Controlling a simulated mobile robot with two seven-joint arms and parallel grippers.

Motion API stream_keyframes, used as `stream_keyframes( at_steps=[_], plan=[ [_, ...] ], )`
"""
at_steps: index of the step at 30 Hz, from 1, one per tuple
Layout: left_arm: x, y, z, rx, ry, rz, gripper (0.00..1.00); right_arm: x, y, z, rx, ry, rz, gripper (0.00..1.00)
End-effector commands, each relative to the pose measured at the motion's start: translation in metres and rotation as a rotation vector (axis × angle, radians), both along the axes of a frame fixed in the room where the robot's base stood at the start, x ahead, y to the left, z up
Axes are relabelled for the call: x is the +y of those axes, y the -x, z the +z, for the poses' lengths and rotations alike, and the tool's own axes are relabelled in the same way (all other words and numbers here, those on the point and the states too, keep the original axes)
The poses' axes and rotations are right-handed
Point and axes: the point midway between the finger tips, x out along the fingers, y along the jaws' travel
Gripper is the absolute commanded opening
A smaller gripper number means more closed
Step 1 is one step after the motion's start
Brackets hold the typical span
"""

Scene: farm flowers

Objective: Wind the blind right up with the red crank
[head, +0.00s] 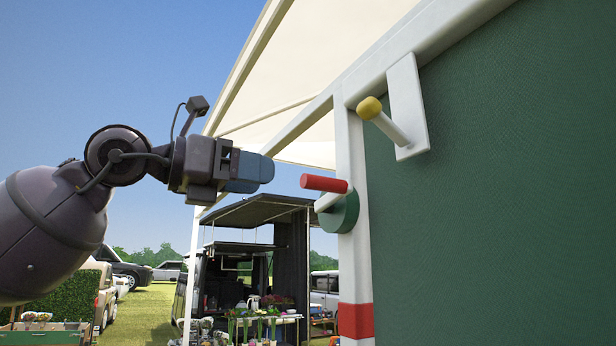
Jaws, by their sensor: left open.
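The red crank (324,184) has a red handle on a short white arm, fixed to a green disc (343,212) on the white post. The handle points left, toward my left gripper. My left gripper (264,170) is open and empty, with blue fingers pointing right. In the picture it is left of the red handle and slightly higher, with a gap between them. A large dark green surface (500,190) fills the right side; I cannot tell whether it is the blind or a wall. My right gripper is not in view.
A white post (352,262) with a red band stands at the green surface's left edge. A yellow-tipped peg (371,108) sticks out from a white plate above the crank. A cream awning (300,75) hangs overhead. A dark stall (255,260) and parked cars stand farther back.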

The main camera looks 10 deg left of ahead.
Motion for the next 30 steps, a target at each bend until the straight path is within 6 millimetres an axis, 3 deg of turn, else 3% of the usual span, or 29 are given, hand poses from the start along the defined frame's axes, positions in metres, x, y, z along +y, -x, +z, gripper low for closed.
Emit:
stream_keyframes(
  at_steps=[7,21,30],
  plan=[
    [-0.006,-0.002,0.008,-0.019,-0.011,0.019,0.51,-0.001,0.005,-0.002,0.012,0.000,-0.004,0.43],
    [-0.067,-0.046,0.009,-0.018,-0.010,0.017,0.51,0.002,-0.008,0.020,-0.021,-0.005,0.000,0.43],
    [-0.084,-0.060,0.008,-0.018,-0.009,0.018,0.51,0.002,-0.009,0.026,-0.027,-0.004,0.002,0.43]
  ],
)
